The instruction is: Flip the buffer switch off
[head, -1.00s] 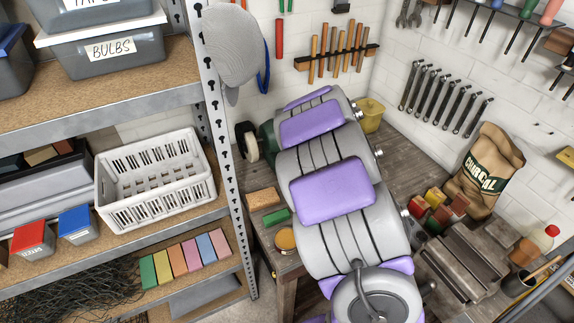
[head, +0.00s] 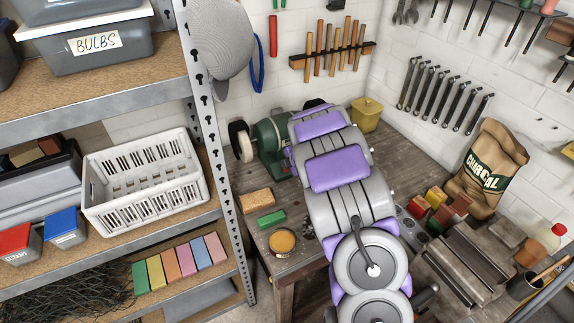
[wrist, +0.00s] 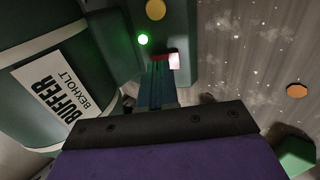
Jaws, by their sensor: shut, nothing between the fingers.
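The green buffer (head: 270,150) stands on the workbench, partly hidden behind my arm in the head view. In the wrist view its body carries a white "BUFFER BEXHOLT" label (wrist: 62,88). A small green light (wrist: 143,39) glows on its base, near a yellow round part (wrist: 155,9). A small red and white switch (wrist: 174,60) sits just past my fingertips. My gripper (wrist: 160,70) is shut and empty, its tips close to the switch; I cannot tell whether they touch it. My gripper is hidden in the head view.
On the workbench are a tan block (head: 257,201), a green block (head: 271,218), an orange-topped tin (head: 282,242) and a yellow bin (head: 367,114). The metal shelf post (head: 222,170) stands left of the bench. A charcoal bag (head: 487,172) stands at the right.

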